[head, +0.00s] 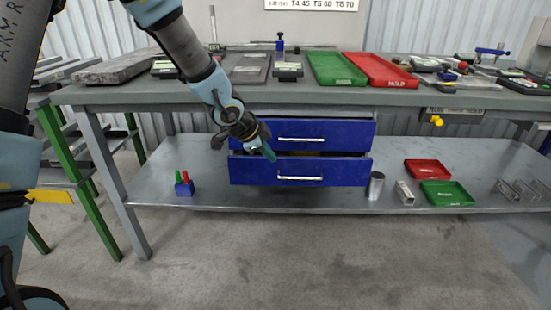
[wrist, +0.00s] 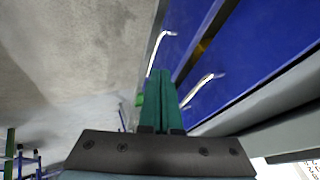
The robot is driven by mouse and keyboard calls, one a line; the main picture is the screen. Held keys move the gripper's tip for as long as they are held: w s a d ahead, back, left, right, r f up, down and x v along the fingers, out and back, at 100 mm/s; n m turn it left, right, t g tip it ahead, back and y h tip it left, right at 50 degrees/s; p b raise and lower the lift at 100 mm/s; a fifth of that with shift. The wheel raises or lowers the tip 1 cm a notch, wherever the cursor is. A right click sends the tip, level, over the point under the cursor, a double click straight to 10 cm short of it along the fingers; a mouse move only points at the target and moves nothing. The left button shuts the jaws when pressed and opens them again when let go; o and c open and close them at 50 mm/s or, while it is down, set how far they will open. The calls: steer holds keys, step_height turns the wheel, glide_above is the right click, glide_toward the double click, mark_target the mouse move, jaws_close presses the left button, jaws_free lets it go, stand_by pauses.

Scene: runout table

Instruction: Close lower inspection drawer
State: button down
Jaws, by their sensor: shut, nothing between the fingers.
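The blue lower drawer (head: 255,172) with a silver handle is under the bench. It stands slightly out, with a narrow dark gap above its front. The blue upper drawer (head: 350,133) sits above it and looks closed. My gripper (head: 271,155) is in front of the drawers, near the lower drawer's top edge and left of its handle. Its green fingers are shut and empty. In the wrist view the gripper (wrist: 161,73) points along the drawer fronts, with the lower drawer (wrist: 182,22) beyond its tips. Whether the fingers touch it I cannot tell.
The grey lower shelf (head: 330,202) carries a blue holder (head: 184,188) at left, and a metal cylinder (head: 375,186), red tray (head: 428,169) and green tray (head: 447,193) at right. The bench top (head: 200,94) is above my gripper. The floor in front is clear.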

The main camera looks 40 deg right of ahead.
steer(key=w+a+f+m+h+b, duration=0.5)
steer(key=w+a+f+b, duration=0.3)
steer(key=b, duration=0.4)
steer(key=w+a+f+m+h+b, duration=0.1)
steer(key=a+m+h+b, duration=0.45)
steer(key=a+b, duration=0.35)
glide_toward(242, 161)
steer(key=s+d, duration=0.3)
steer(key=shift+w+d+b, duration=0.4)
steer(key=shift+w+d, duration=0.55)
steer(key=shift+w, duration=0.25)
steer(key=shift+w+d, duration=0.5)
